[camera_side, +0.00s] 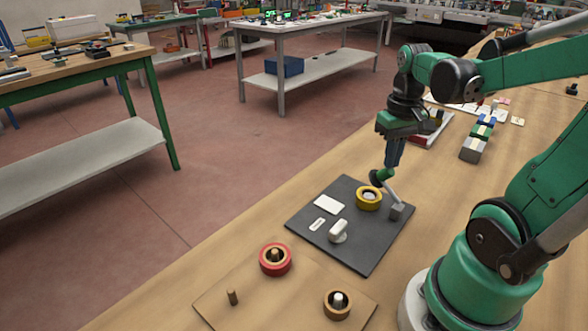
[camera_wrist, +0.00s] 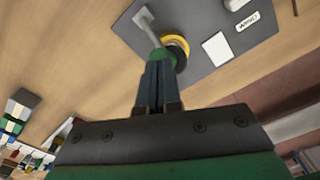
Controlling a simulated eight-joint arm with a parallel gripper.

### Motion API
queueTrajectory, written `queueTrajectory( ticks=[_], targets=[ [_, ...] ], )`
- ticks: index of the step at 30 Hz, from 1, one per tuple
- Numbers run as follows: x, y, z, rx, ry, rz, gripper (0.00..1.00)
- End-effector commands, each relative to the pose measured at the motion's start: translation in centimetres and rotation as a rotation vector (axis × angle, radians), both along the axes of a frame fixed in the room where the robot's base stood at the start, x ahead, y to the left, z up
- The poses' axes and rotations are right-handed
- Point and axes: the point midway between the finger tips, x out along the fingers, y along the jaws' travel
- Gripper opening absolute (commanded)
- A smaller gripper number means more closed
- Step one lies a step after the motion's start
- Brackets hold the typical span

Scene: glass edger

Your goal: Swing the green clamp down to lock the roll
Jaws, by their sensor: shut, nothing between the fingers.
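The clamp has a grey lever (camera_side: 392,192) rising at a tilt from a grey block (camera_side: 397,211), with a green part and a dark round pad (camera_side: 376,178) at its upper end. The lever also shows in the wrist view (camera_wrist: 147,25). The yellow roll (camera_side: 368,199) sits on a dark plate (camera_side: 368,252), beside the block; the pad appears just above its back edge. My gripper (camera_side: 388,168) points down with its fingers shut and empty. Its tips are at the clamp's green part (camera_wrist: 160,55); contact is not clear. In the wrist view the clamp partly covers the roll (camera_wrist: 178,44).
A white knob (camera_side: 338,231) and white labels (camera_side: 328,205) are on the plate. In front, a wooden board holds a red ring (camera_side: 275,259), a brown ring (camera_side: 338,303) and a bare peg (camera_side: 232,297). Coloured blocks (camera_side: 478,138) stand at back right.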

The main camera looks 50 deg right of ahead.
Motion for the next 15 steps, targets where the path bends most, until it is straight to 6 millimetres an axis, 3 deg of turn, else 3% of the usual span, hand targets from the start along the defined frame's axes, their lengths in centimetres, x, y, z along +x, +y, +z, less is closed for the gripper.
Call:
queueTrajectory(
  ticks=[15],
  targets=[
    [0.3,0.0,-1.5,0.0,0.0,0.0,0.0]
  ],
)
